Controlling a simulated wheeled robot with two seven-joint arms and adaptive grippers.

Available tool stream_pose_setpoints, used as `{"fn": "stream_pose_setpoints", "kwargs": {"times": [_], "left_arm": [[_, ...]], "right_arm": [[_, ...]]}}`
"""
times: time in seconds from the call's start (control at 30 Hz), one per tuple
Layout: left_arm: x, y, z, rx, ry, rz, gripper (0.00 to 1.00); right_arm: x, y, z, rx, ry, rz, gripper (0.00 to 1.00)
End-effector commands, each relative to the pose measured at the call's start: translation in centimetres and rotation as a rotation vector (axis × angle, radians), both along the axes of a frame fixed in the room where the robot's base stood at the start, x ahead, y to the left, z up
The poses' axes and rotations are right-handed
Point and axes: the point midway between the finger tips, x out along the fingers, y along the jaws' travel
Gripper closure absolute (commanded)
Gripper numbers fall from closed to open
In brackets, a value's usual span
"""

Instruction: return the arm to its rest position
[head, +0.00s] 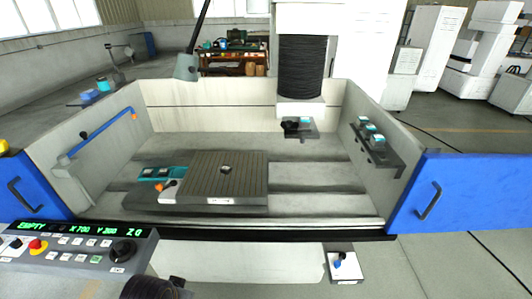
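Neither of my grippers shows clearly in the head view. A dark ribbed shape (150,288) is cut off by the bottom edge, left of the middle, just right of the control panel. I cannot tell whether it is part of my arm. No fingers are visible on it, and nothing is seen held.
An open machine tank holds a dark grooved plate (226,176) with a small part on it and a teal-and-orange tool (166,180) beside it. Blue doors (440,196) flank the tank. A control panel (75,246) reads EMPTY. A small white box (344,266) sits at the front.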

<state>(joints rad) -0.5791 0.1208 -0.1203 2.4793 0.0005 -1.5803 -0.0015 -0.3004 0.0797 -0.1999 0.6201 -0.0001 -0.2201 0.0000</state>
Motion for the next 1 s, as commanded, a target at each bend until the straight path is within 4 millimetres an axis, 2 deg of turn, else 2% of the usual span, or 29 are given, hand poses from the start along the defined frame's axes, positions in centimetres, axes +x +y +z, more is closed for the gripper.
{"fn": "stream_pose_setpoints", "kwargs": {"times": [0.33, 0.57, 0.77, 1.0], "left_arm": [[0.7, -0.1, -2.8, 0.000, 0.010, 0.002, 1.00], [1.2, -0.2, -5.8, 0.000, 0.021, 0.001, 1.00], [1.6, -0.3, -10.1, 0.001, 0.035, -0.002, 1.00], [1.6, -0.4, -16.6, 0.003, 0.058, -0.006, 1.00]], "right_arm": [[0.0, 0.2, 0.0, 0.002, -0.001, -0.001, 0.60], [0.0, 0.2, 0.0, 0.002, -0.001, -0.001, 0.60], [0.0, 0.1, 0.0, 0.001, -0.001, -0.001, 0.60], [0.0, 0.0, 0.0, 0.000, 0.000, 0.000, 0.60]]}}
